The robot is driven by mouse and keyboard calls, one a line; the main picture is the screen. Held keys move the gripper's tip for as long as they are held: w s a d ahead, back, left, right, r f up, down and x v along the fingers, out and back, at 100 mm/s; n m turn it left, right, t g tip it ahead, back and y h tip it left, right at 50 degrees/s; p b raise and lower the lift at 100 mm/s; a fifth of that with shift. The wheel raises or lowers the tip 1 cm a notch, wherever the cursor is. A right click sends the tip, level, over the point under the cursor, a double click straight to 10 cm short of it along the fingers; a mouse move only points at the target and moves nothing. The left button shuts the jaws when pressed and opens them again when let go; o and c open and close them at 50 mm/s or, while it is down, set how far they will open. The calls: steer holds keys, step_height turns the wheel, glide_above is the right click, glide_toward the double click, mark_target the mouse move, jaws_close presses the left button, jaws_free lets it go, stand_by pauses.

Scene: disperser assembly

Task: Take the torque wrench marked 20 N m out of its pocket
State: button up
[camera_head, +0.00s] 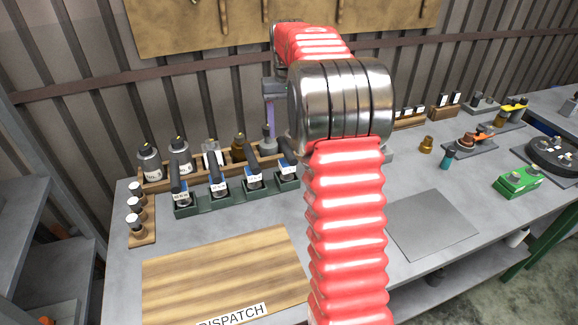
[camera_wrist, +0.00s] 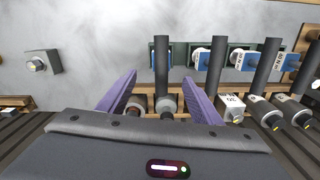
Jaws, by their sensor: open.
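Several torque wrenches with dark upright handles stand in a row in a green rack (camera_head: 225,197) behind the wooden board. Their small white labels are too small for me to read, so I cannot tell which is the 20 N m one. My gripper (camera_head: 270,110) is above the right end of the row, partly hidden by my arm. In the wrist view my gripper (camera_wrist: 159,77) has its two purple fingers apart and empty. The rightmost wrench (camera_head: 287,165) appears in line between them in the wrist view (camera_wrist: 161,62); I cannot tell how far below it is.
A wooden rack of bottles (camera_head: 150,163) stands close behind the wrenches. Small capped items on a wooden strip (camera_head: 140,235) are at the left. A wooden board marked DISPATCH (camera_head: 220,275) lies in front. A grey plate (camera_head: 430,225) and a green box (camera_head: 518,182) are at the right.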

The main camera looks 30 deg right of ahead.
mark_target(287, 163)
steer(key=shift+f, duration=4.3)
steer(key=shift+s+a+f, duration=0.1)
steer(key=shift+a+f, duration=0.05)
steer(key=shift+f, duration=2.45)
steer(key=shift+c, duration=0.2)
jaws_close()
